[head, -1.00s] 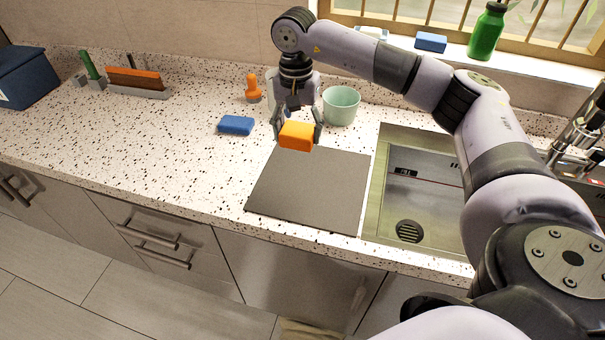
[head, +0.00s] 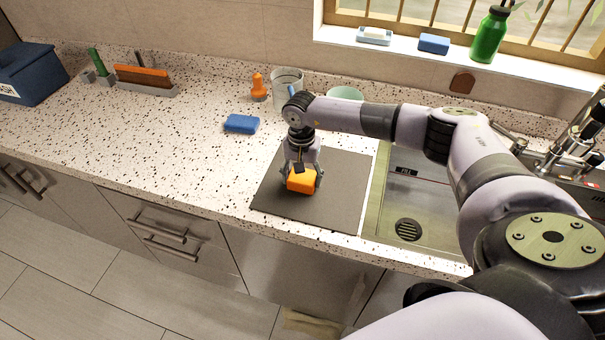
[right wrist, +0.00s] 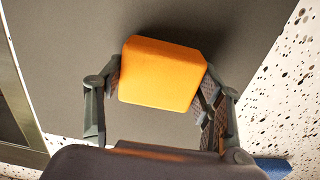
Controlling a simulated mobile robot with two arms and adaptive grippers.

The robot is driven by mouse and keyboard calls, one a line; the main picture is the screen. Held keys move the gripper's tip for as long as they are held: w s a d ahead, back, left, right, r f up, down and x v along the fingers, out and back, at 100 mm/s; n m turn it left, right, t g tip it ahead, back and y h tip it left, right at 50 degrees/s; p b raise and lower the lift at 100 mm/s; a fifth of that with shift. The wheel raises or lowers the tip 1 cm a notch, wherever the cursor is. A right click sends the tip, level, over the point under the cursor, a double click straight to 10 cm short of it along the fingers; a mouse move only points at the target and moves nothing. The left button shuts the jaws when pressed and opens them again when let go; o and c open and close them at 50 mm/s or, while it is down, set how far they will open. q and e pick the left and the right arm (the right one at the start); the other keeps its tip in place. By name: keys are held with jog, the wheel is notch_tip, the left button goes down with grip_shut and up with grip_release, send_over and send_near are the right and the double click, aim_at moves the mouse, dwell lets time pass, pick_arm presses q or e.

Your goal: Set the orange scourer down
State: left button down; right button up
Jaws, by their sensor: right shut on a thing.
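The orange scourer (head: 301,181) is a small orange block, held between the fingers of my right gripper (head: 302,177) over the grey mat (head: 338,195). In the right wrist view the orange scourer (right wrist: 160,74) sits between both fingers of the right gripper (right wrist: 160,90), with the grey mat (right wrist: 70,40) behind it. A shadow lies beside the scourer on the mat. It is low over the mat or on it; I cannot tell if they touch. My left gripper is not in view.
A blue sponge (head: 241,123) lies on the speckled counter left of the mat. An orange bottle (head: 259,87), a clear glass (head: 287,76) and a pale green bowl (head: 345,93) stand behind. The sink (head: 415,195) is right of the mat. The counter's left middle is clear.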

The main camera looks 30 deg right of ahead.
aim_at(302, 176)
jog(key=shift+f, duration=0.15)
jog(key=o, duration=0.9)
jog(key=shift+o, duration=0.6)
jog(key=shift+r, duration=0.4)
notch_tip(302, 176, up, 12)
jog(key=b, duration=0.4)
jog(key=shift+f, duration=0.15)
